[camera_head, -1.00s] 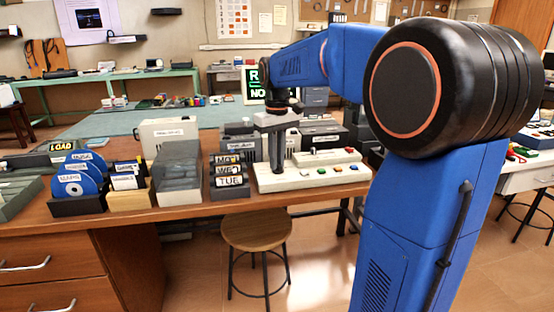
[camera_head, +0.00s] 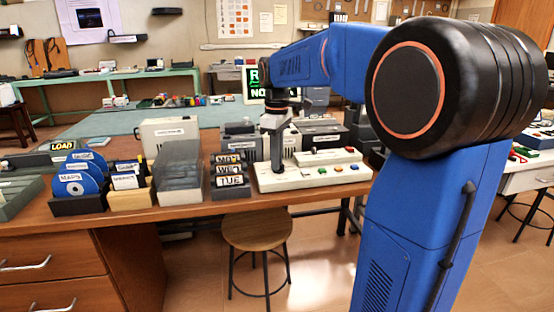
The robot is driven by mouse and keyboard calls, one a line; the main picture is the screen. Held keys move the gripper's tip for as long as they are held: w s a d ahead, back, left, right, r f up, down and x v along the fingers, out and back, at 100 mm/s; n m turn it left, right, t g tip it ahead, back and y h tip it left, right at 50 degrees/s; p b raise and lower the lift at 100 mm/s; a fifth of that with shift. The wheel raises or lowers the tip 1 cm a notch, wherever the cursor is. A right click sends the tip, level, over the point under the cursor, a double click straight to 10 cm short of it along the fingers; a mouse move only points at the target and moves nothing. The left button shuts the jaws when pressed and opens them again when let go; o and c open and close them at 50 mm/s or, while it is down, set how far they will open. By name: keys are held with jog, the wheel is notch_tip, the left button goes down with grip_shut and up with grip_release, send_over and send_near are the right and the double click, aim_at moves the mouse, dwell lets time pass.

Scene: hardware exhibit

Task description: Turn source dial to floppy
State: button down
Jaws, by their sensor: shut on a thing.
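A white control panel (camera_head: 300,181) lies near the front edge of the brown desk. It has several small coloured buttons along its front and a raised strip with a dark and a red knob at the back. My gripper (camera_head: 277,170) points straight down at the panel's left part, with its fingertips at the panel's top. It is shut on the source dial, which the fingers hide. The dial's pointer and its labels, floppy among them, cannot be read from here.
Left of the panel stand a block of day signs (camera_head: 230,178), a translucent box (camera_head: 179,178) and a rack of blue discs (camera_head: 78,202). Grey and black devices (camera_head: 322,135) stand close behind the panel. A round wooden stool (camera_head: 257,230) is in front of the desk.

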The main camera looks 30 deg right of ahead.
jog(key=shift+n, duration=0.4)
jog(key=c, duration=1.8)
grip_release()
jog(key=shift+r, duration=0.1)
notch_tip(320, 180, up, 17)
jog(key=shift+s, duration=0.1)
jog(key=s+a+f+m+t, duration=0.1)
jog(key=s+a+f+m, duration=0.1)
jog(key=s+f, duration=0.7)
jog(key=s+a+f+m+t, duration=0.2)
jog(key=s+a+f+m, duration=0.1)
jog(key=s+f, duration=0.6)
jog(key=s+a+f+m+t, duration=0.1)
jog(key=s+a+f+m, duration=0.1)
jog(key=s+f, duration=0.8)
jog(key=shift+a+f+m+t, duration=0.4)
jog(key=shift+f+m, duration=0.05)
jog(key=shift+m, duration=0.45)
